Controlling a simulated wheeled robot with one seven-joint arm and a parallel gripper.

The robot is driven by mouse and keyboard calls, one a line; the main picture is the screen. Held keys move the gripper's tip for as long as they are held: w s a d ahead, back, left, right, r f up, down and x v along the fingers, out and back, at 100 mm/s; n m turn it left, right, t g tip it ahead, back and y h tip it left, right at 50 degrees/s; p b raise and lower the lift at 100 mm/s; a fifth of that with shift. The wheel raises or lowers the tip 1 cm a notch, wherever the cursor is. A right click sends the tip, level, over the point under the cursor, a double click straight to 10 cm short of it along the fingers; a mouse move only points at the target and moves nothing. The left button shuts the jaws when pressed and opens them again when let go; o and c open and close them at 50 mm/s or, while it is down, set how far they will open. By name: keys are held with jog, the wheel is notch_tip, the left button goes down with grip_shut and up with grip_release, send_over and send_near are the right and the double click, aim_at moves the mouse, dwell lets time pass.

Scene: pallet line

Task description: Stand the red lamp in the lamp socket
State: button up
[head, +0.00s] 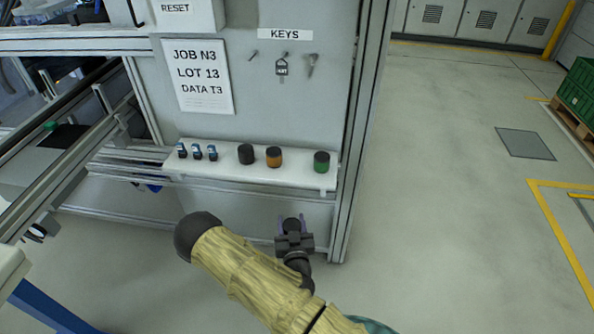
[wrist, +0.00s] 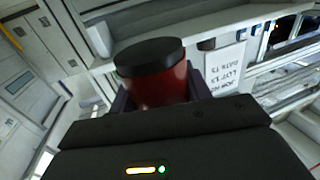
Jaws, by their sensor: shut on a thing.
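The red lamp (wrist: 160,85) is a red cylinder with a black end, held between the fingers of my gripper (wrist: 160,98) in the wrist view. In the head view my gripper (head: 292,226) is in front of and below the white shelf, and the lamp cannot be made out there. On the shelf, a plain black cylinder (head: 246,154) stands left of an orange lamp (head: 274,157) and a green lamp (head: 321,162). It may be the lamp socket, but I cannot see whether it is hollow.
The white shelf (head: 215,160) juts from a grey panel and also carries three small dark-blue parts (head: 197,152) at its left. A job sheet (head: 198,77) and keys (head: 282,68) hang above. A metal post (head: 362,120) edges the panel; open floor lies right.

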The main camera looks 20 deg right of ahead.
jog(key=w+r+m+g+h+b, duration=0.3)
jog(key=r+h+b, duration=0.4)
jog(key=r+b, duration=0.5)
notch_tip(320, 180, up, 2)
jog(key=shift+w+d+r+m+h, duration=0.1)
jog(key=shift+w+d+m+h, duration=0.25)
jog(key=shift+w+m, duration=0.6)
jog(key=shift+s+m, duration=0.15)
jog(key=shift+m, duration=0.1)
